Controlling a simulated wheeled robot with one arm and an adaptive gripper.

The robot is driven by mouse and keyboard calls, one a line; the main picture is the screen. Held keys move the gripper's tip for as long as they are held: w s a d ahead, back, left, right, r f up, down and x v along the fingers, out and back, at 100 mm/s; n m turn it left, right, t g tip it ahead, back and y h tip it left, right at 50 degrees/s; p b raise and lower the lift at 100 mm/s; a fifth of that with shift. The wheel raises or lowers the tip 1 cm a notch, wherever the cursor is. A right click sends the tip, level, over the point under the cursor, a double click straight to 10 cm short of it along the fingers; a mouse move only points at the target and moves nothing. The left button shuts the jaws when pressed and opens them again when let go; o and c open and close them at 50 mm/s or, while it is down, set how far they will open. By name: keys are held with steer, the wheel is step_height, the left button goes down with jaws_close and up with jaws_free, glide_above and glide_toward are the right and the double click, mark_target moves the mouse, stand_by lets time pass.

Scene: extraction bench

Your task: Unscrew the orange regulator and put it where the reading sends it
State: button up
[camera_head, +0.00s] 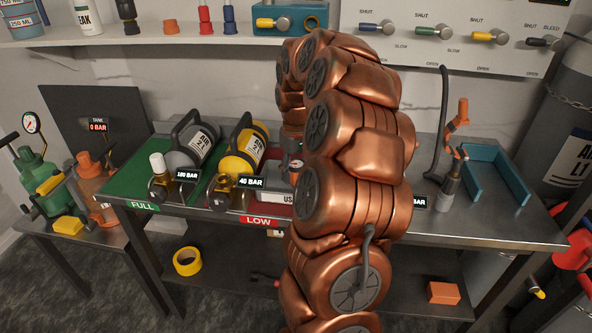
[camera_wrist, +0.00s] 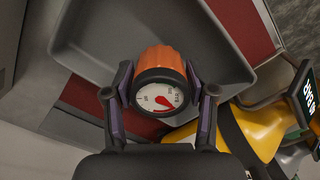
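The orange regulator (camera_wrist: 160,62) with its black-rimmed round gauge (camera_wrist: 160,98) sits between the two purple-tipped fingers of my gripper (camera_wrist: 158,84) in the wrist view. The fingers press on both its sides, and the dial faces the wrist camera. Behind it is a grey tray (camera_wrist: 215,40). In the head view the regulator shows small (camera_head: 295,164) beside my copper arm, over a tray whose label reads "US" (camera_head: 283,198), the rest hidden. The yellow cylinder (camera_head: 243,152), tagged 40 BAR, lies left of it. The dial figures are too small to read.
A grey cylinder (camera_head: 193,147), tagged 180 BAR, lies on the green FULL mat (camera_head: 135,190). A red LOW mat (camera_head: 260,220) adjoins it. A teal open holder (camera_head: 500,175) and an orange-handled tool (camera_head: 455,140) stand right. My arm hides the bench middle.

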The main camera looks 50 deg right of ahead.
steer(key=o, duration=0.3)
steer(key=shift+o, duration=0.2)
step_height(320, 180, up, 12)
stand_by(0.6)
stand_by(0.9)
